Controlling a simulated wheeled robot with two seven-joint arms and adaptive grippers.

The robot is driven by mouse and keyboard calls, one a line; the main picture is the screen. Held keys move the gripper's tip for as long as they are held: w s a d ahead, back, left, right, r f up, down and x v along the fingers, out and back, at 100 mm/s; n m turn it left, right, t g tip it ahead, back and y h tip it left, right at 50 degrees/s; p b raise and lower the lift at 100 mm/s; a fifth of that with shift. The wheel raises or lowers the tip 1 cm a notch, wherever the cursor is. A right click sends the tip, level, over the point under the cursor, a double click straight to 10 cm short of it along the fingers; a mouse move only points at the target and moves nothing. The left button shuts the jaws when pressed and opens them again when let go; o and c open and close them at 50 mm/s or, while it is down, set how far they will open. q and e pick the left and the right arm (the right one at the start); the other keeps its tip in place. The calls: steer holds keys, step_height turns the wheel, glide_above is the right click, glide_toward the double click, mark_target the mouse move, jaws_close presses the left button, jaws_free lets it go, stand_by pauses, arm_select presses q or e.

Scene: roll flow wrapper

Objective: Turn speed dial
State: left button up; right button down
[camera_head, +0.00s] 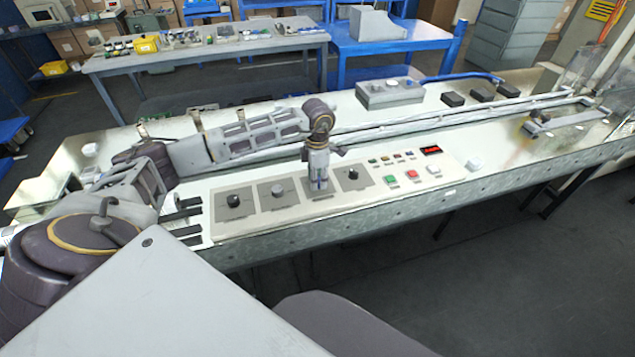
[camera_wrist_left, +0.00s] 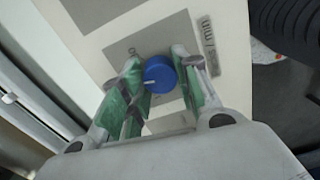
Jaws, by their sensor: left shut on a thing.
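The control panel (camera_head: 285,211) on the machine's near side holds several square plates with knobs. My left gripper (camera_head: 319,184) points down over the third plate from the left and hides its knob in the head view. In the left wrist view a round blue dial (camera_wrist_left: 161,74) with a white pointer line sits on a grey plate (camera_wrist_left: 131,46). The green-padded fingers of my left gripper (camera_wrist_left: 160,88) stand on both sides of the dial and are shut on it. My right gripper is not in view.
A red button (camera_head: 411,174), other small buttons and a red display (camera_head: 431,150) lie further right.

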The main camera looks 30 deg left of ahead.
arm_select(q)
steer(key=shift+m, duration=0.5)
steer(key=m+b, duration=0.3)
steer(key=m, duration=0.3)
steer(key=shift+b, duration=0.3)
steer(key=shift+m+b, duration=0.4)
steer(key=shift+m, duration=0.8)
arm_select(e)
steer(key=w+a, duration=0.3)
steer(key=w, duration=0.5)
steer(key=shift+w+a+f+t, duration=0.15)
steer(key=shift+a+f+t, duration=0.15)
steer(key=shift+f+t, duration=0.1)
arm_select(q)
steer(key=shift+r, duration=0.1)
steer(key=o, duration=1.1)
steer(key=shift+c, duration=0.2)
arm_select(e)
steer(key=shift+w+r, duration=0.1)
